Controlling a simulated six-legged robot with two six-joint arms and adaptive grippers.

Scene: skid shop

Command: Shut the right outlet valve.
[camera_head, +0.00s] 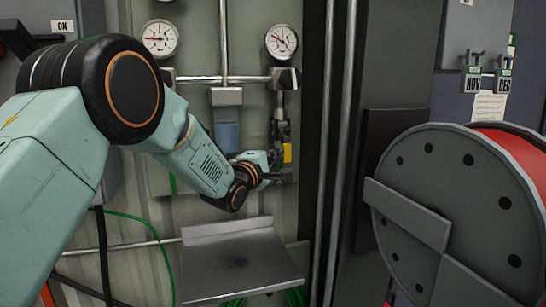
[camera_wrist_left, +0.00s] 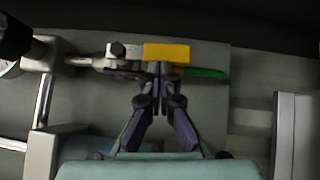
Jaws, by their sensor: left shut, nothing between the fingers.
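The right outlet valve (camera_head: 280,128) sits on the panel below the right gauge. Its yellow lever (camera_head: 287,152) points down, along the line of the pipe. In the left wrist view the yellow lever (camera_wrist_left: 166,53) lies lengthwise between the metal fitting (camera_wrist_left: 117,50) and the green hose (camera_wrist_left: 206,73). My left gripper (camera_head: 284,175) is just below the lever in the head view. In the wrist view its fingertips (camera_wrist_left: 160,69) are closed together at the lever's edge, with nothing between them. I cannot tell whether they touch it. My right gripper is not in view.
Two round gauges, left (camera_head: 159,38) and right (camera_head: 281,41), sit above on the panel. A metal shelf (camera_head: 240,262) juts out below my left gripper. Vertical pipes (camera_head: 335,150) stand to the right. A large reel (camera_head: 425,180) fills the right foreground.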

